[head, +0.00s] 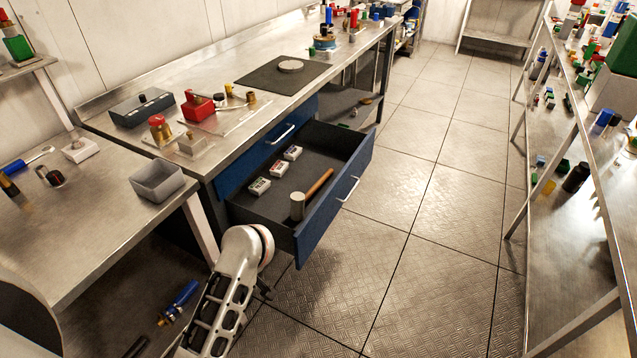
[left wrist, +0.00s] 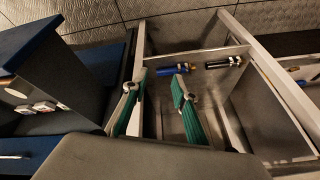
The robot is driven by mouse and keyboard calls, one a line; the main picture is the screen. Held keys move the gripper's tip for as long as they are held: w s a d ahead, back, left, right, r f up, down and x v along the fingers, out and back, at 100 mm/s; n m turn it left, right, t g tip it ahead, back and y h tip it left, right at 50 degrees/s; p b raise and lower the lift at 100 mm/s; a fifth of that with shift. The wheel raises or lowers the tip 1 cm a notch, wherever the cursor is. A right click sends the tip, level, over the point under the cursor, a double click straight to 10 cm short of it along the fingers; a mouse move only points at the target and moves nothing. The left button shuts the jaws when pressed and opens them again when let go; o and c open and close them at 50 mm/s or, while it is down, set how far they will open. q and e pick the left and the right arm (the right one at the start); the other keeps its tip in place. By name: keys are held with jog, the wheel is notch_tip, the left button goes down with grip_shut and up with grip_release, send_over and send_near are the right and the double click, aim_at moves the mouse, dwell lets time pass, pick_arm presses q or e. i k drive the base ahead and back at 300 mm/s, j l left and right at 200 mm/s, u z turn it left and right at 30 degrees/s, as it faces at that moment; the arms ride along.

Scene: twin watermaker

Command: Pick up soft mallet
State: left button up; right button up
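The soft mallet has a pale cylindrical head (head: 297,206) and a wooden handle (head: 320,184). It lies in the open blue-fronted drawer (head: 345,205), with its head towards the near end and its handle pointing to the back right. One of my arms stands in front of the drawer's near end in the head view; its fingers are mostly hidden there. In the left wrist view my left gripper (left wrist: 156,92) is open, with green-padded fingers apart and nothing between them. It is clear of the mallet. My right gripper is not in view.
Small white boxes (head: 259,187) lie in the drawer beside the mallet. A grey bin (head: 157,180) stands on the left bench's edge. A blue tool (head: 183,293) lies on the shelf below and also shows in the left wrist view (left wrist: 169,71). The floor right of the drawer is clear.

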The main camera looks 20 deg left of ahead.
aim_at(297, 200)
jog(key=i+l, duration=0.15)
jog(key=i, duration=0.35)
jog(key=i+l+u, duration=0.1)
jog(key=i, duration=0.4)
jog(key=i+l, duration=0.25)
jog(key=i, duration=0.2)
